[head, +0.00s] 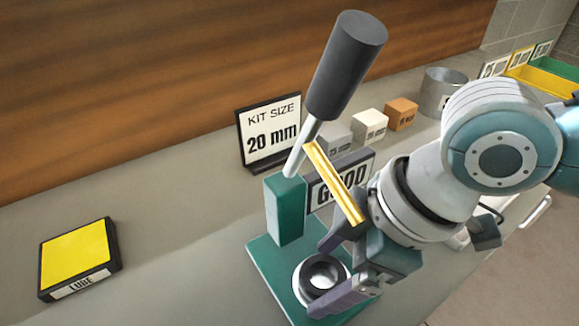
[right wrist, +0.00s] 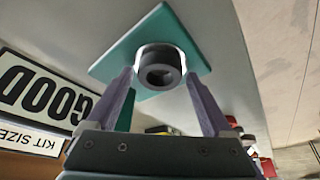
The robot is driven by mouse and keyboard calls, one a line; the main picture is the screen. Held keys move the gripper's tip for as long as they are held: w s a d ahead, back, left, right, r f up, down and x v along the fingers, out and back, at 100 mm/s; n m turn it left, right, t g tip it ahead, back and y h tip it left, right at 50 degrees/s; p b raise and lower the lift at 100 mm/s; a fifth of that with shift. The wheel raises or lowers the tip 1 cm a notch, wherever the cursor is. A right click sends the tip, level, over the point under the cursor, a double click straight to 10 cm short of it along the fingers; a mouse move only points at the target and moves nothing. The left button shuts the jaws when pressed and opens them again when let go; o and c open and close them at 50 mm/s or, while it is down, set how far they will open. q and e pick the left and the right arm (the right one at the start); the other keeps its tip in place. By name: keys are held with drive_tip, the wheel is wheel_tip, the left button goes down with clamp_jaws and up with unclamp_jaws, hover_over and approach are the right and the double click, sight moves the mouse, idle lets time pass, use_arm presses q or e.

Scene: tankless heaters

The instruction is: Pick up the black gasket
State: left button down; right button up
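The black gasket (head: 322,272) is a thick dark ring at a round white seat on the green base (head: 262,262) of a lever press. In the right wrist view the gasket (right wrist: 160,68) appears centred between my fingers, over the white seat and green plate (right wrist: 190,38). My right gripper (head: 320,280) is open, with one purple-grey finger on each side of the gasket; it also shows in the right wrist view (right wrist: 160,80). Gaps show between the fingers and the ring. My left gripper is not in view.
The press's green post (head: 285,208), dark lever handle (head: 346,65) and yellow bar (head: 335,182) stand close to my right gripper. A GOOD sign (head: 325,190) and KIT SIZE 20 mm sign (head: 269,130) stand behind. A yellow LUBE pad (head: 75,254) lies left, with clear counter between.

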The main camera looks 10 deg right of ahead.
drive_tip(key=c, duration=1.2)
drive_tip(key=shift+c, duration=0.2)
drive_tip(key=shift+r, duration=0.15)
